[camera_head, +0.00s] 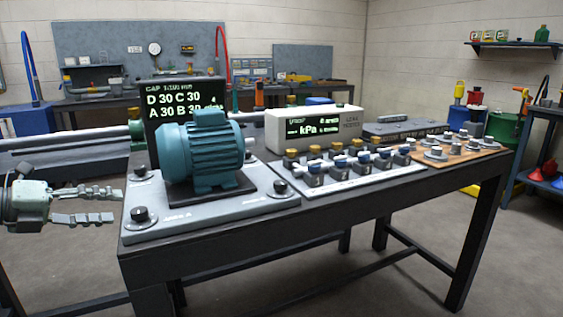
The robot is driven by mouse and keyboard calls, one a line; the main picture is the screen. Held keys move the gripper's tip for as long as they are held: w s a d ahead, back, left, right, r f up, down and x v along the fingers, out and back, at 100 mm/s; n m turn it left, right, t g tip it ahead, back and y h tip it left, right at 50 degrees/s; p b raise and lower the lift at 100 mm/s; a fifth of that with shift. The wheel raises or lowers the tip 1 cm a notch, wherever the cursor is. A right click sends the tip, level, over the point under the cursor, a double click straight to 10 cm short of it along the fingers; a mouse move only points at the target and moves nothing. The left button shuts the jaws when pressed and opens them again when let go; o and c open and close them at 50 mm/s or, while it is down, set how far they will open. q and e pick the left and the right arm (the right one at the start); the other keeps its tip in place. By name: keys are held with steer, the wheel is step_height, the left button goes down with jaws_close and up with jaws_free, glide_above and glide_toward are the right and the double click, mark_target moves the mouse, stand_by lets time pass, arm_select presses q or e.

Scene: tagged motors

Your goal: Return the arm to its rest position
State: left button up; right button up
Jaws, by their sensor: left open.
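My left gripper (88,204) is at the left edge of the view, its two grey fingers pointing right and spread apart with nothing between them. It is left of the dark table (210,242) and apart from it. A teal motor (205,158) stands on a black pad on a light grey base plate (235,213) with several black knobs, at the table's left end. My right gripper does not show.
A black display (185,93) stands behind the motor. A white display box (312,128), a white valve panel (350,178) and a brown board (455,151) fill the table to the right. Floor in front is clear. Benches stand behind.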

arm_select(q)
steer(key=s+a+f+n+t+y+p, duration=0.1)
steer(key=a+f+n+t+y, duration=0.25)
steer(key=f+n, duration=0.4)
steer(key=s+a+f+n+t+y, duration=0.1)
steer(key=a+f+n+t+y, duration=0.15)
steer(key=f+n+y, duration=0.4)
steer(key=s+f+n+g+y, duration=0.1)
steer(key=s+f+n+g, duration=0.1)
steer(key=s+f+n, duration=0.3)
steer(key=s+f+n+g+y, duration=0.1)
steer(key=f+n+g, duration=0.15)
steer(key=f, duration=0.45)
steer(key=s+d+f+n+g+h+p, duration=0.1)
steer(key=s+d+f+n+g, duration=0.7)
steer(key=s+d+f, duration=0.7)
steer(key=s+d+g, duration=0.1)
steer(key=s+d, duration=0.2)
steer(key=s, duration=0.1)
steer(key=shift+s+f+h+p, duration=0.15)
steer(key=shift+f+h+p, duration=0.15)
steer(key=shift+h+p, duration=0.1)
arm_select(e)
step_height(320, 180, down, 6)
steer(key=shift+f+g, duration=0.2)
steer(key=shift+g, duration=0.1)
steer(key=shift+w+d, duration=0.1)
